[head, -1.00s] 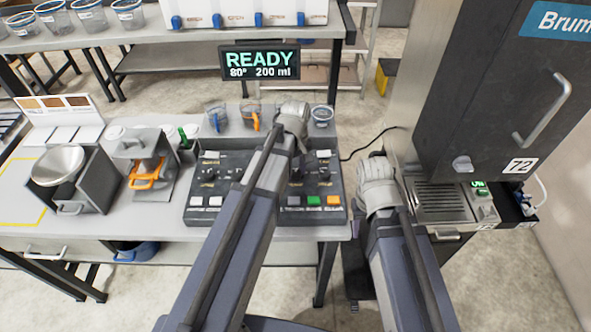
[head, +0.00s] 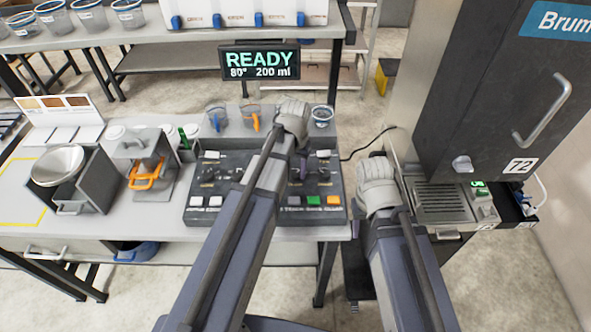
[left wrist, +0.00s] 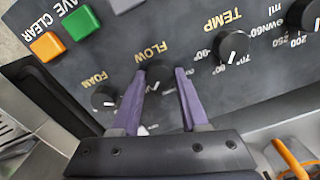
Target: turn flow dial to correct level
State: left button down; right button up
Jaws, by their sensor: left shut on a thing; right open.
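The control panel (head: 205,180) stands on the bench, with dials, white buttons, a green button and an orange button. In the left wrist view, the black FLOW dial (left wrist: 158,74) sits between the purple fingers of my left gripper (left wrist: 161,76), which is shut on it. The fingers cover part of the dial, and its pointer is not clear. The FOAM dial (left wrist: 104,98) and TEMP dial (left wrist: 233,46) are on either side. The display (head: 260,64) reads READY, 80°, 200 ml. My right gripper (head: 377,172) is apart from the panel, to its right; its fingers are hidden.
A dark cabinet marked 72 (head: 480,80) and a grilled unit (head: 440,202) stand at the right. Measuring cups (head: 250,116) stand behind the panel. A funnel box (head: 75,182) and an orange-handled device (head: 145,172) are on the left.

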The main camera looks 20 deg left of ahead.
aim_at(295, 173)
pick_arm(q)
jog(key=shift+m, duration=1)
jog(key=shift+c, duration=2.1)
grip_release()
jog(key=shift+r, duration=0.15)
notch_tip(295, 173, up, 8)
jog(key=p, duration=0.8)
jog(key=shift+f, duration=0.2)
